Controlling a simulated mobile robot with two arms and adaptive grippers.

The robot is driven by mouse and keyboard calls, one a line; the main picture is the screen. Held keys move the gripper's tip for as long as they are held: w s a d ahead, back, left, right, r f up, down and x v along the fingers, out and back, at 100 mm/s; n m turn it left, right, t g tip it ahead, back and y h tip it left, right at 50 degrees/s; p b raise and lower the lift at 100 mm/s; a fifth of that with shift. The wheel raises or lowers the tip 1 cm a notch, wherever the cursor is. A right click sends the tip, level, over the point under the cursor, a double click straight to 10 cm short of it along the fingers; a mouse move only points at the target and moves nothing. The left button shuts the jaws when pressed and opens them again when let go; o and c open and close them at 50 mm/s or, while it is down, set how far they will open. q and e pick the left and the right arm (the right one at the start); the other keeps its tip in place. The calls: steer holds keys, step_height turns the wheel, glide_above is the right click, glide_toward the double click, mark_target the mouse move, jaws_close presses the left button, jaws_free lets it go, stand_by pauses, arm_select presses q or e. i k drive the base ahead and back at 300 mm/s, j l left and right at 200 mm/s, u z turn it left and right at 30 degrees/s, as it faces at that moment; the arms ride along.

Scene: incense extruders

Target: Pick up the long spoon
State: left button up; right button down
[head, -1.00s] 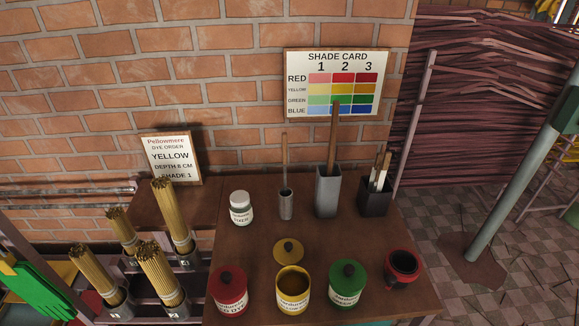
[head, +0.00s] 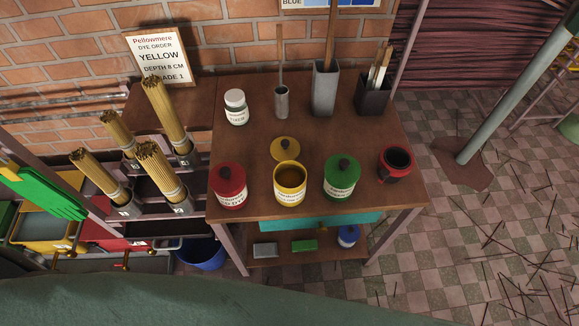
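A long, thin wooden handle (head: 280,55) stands upright in a small round grey metal cup (head: 281,103) at the back of the brown table. A longer, thicker wooden handle (head: 331,36) rises from a tall square grey holder (head: 324,92) just to its right; its top is cut off by the frame edge. The lower ends of both are hidden inside their holders, so I cannot tell which is the spoon. Neither of my grippers shows in the head view.
A white-lidded jar (head: 236,107) and a black holder of tools (head: 373,94) flank the handles. In front are red (head: 229,184), open yellow (head: 290,184) and green (head: 341,178) pots and an open dark-red pot (head: 396,164). Incense bundles (head: 166,113) stand left.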

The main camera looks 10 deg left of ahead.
mark_target(279, 27)
steer(key=u, duration=2.05)
steer(key=z, duration=0.4)
steer(key=l+z, duration=0.15)
steer(key=z, duration=0.6)
steer(key=l+z, duration=0.15)
steer(key=z, duration=0.2)
steer(key=j+u, duration=0.45)
steer(key=j, duration=0.7)
steer(key=i, duration=0.05)
